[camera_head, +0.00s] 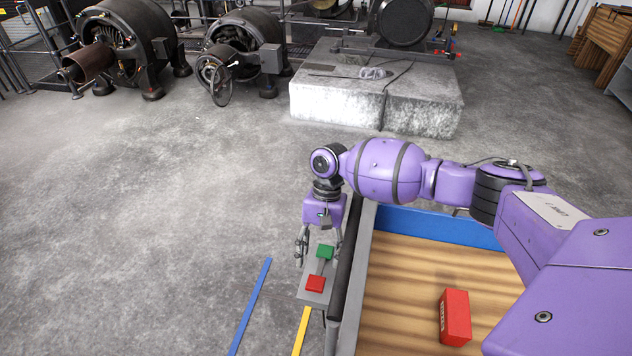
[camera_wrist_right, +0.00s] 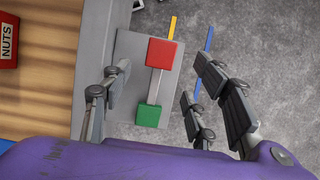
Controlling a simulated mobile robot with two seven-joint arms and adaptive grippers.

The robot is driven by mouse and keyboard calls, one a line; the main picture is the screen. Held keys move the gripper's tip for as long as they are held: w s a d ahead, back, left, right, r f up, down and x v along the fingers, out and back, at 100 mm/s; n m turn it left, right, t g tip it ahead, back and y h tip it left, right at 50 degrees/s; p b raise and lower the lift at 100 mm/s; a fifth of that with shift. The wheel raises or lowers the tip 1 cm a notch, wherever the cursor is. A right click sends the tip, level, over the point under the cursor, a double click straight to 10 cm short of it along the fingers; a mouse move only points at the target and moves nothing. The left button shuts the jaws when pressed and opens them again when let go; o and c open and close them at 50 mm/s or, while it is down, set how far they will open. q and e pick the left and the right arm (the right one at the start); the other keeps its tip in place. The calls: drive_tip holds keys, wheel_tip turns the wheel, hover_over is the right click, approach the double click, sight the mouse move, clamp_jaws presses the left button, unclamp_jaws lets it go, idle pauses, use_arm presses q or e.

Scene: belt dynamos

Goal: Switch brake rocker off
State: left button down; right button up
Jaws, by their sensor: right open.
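The brake rocker (camera_head: 319,266) sits on a grey plate at the left side of the bench. It has a red pad at its near end and a green pad at its far end, joined by a grey bar. In the right wrist view the rocker (camera_wrist_right: 155,84) shows the red pad at the top and the green pad below. My right gripper (camera_head: 318,256) points down over the rocker, close to the green end. Its fingers are spread on both sides of the rocker, empty. Which pad is pressed down I cannot tell. My left gripper is not in view.
A wooden-topped bench with a blue back edge (camera_head: 440,228) carries a red box (camera_head: 455,317) marked NUTS. Blue (camera_head: 250,306) and yellow (camera_head: 301,331) stripes lie on the open concrete floor. Dynamos (camera_head: 125,45) and a concrete block (camera_head: 375,95) stand farther back.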

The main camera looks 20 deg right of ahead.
drive_tip(key=v, duration=0.5)
drive_tip(key=shift+a, duration=0.1)
idle(0.4)
